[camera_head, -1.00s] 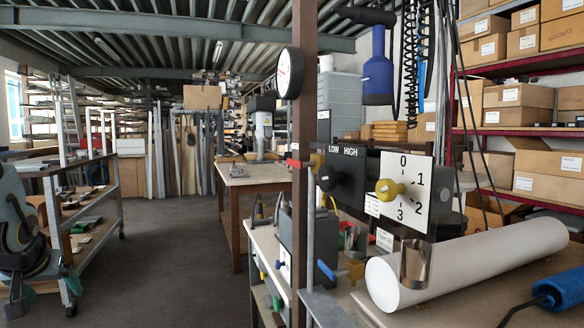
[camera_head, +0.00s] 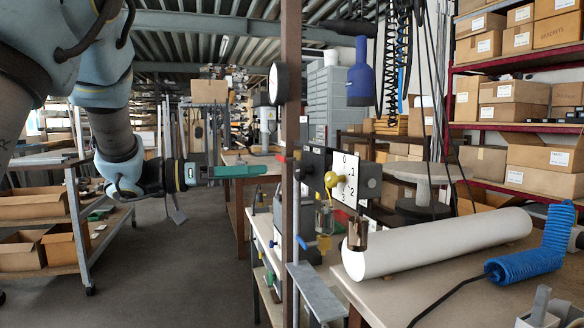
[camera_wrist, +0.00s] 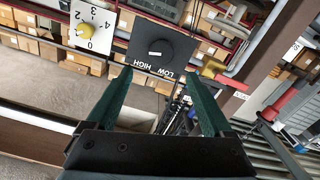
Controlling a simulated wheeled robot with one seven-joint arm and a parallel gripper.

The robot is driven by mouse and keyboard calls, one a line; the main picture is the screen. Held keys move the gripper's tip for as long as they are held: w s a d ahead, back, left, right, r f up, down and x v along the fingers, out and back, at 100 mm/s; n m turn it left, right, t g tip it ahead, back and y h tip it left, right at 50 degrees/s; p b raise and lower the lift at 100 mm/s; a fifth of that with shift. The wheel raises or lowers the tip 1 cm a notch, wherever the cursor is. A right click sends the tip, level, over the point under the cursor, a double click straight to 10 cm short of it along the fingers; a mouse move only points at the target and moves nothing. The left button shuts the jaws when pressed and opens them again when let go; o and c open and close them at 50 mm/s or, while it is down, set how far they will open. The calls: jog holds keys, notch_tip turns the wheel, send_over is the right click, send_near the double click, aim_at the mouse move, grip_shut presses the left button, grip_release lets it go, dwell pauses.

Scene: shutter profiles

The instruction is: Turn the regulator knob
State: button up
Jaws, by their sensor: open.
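A yellow knob (camera_head: 333,180) sits on a white dial plate (camera_head: 350,166) marked with numbers from 0. To its left is a black panel (camera_head: 316,160) with its own dark knob; which one is the regulator knob I cannot tell. The wrist view shows the yellow knob (camera_wrist: 84,31) at upper left and the black knob (camera_wrist: 160,48), on the panel lettered LOW and HIGH, ahead between the fingertips. My gripper (camera_head: 262,170) has green fingers and is left of the panels, apart from both knobs. In the wrist view my gripper (camera_wrist: 156,72) is open and empty.
A brown post (camera_head: 291,120) stands between my gripper and the panels in the head view. A red handle (camera_wrist: 285,100) and a yellow fitting (camera_wrist: 222,75) are right of the fingers. A white roll (camera_head: 435,243) and blue coiled hose (camera_head: 525,265) lie on the bench.

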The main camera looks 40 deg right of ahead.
aim_at(296, 169)
jog(key=p+x, duration=0.2)
jog(key=x, duration=0.7)
jog(key=shift+d+p, duration=0.25)
jog(key=shift+p, duration=0.15)
jog(key=c, duration=1.3)
